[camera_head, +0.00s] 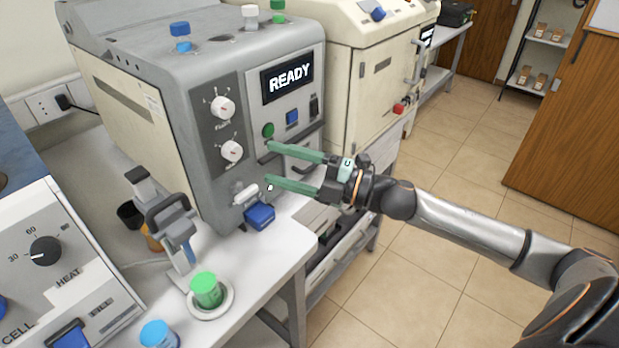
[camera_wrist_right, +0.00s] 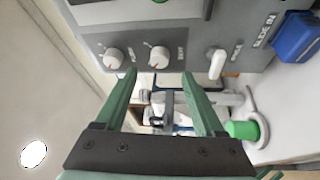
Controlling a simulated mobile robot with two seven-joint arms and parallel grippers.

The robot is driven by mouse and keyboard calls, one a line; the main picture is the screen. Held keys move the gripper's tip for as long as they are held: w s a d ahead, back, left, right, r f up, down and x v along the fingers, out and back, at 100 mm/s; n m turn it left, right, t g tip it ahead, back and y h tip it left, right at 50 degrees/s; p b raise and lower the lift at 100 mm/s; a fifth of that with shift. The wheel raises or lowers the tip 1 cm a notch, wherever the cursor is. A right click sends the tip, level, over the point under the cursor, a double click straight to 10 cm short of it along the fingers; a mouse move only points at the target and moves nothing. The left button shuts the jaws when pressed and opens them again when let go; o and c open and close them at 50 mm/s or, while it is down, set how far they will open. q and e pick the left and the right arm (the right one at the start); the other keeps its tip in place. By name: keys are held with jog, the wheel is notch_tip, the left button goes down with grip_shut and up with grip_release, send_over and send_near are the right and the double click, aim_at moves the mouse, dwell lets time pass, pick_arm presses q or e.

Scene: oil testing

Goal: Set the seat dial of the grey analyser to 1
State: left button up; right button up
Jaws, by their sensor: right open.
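The grey analyser (camera_head: 190,82) stands on the bench at the left, its screen reading READY. Its front panel has an upper white dial (camera_head: 223,107) and a lower white dial (camera_head: 232,150); their labels are too small to read surely. The right wrist view also shows the upper dial (camera_wrist_right: 113,57) and the lower dial (camera_wrist_right: 159,55), with red pointer marks. My right gripper (camera_head: 269,164) is open and empty, its green fingers pointing at the panel, to the right of the lower dial and apart from it. My left gripper is not in view.
Below the dials are a white lever (camera_head: 246,193) and a blue block (camera_head: 260,215). A green button (camera_head: 268,130) is near my upper finger. A clamp stand (camera_head: 178,232) and green-capped jar (camera_head: 206,290) stand on the bench. A cream machine (camera_head: 340,75) is behind.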

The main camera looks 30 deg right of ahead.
jog(key=shift+b+v, duration=0.6)
jog(key=shift+v, duration=2.1)
jog(key=s+d+f+m+h, duration=0.1)
jog(key=d+f+m+h, duration=0.1)
jog(key=f+m+h, duration=0.5)
jog(key=s+d+f+m+h, duration=0.1)
jog(key=s+f+m+h, duration=0.1)
jog(key=f+m+h, duration=0.5)
jog(key=s+a+f+m+g+y, duration=0.1)
jog(key=s+a+f+m+g, duration=0.2)
jog(key=s+f+m+g, duration=0.45)
jog(key=s+a+f+m+g+y, duration=0.1)
jog(key=s+a+f+m+g, duration=0.25)
jog(key=s, duration=0.75)
jog(key=w+a+f+n+t, duration=0.1)
jog(key=w+a+f+t, duration=0.1)
jog(key=f, duration=0.4)
jog(key=w+a+f+n+t+y, duration=0.1)
jog(key=w+a+f+t, duration=0.1)
jog(key=f+t, duration=0.2)
notch_tip(320, 180, down, 2)
jog(key=shift+w+a+f+y, duration=0.1)
jog(key=shift+w+a+y, duration=0.15)
jog(key=shift+a+y, duration=0.05)
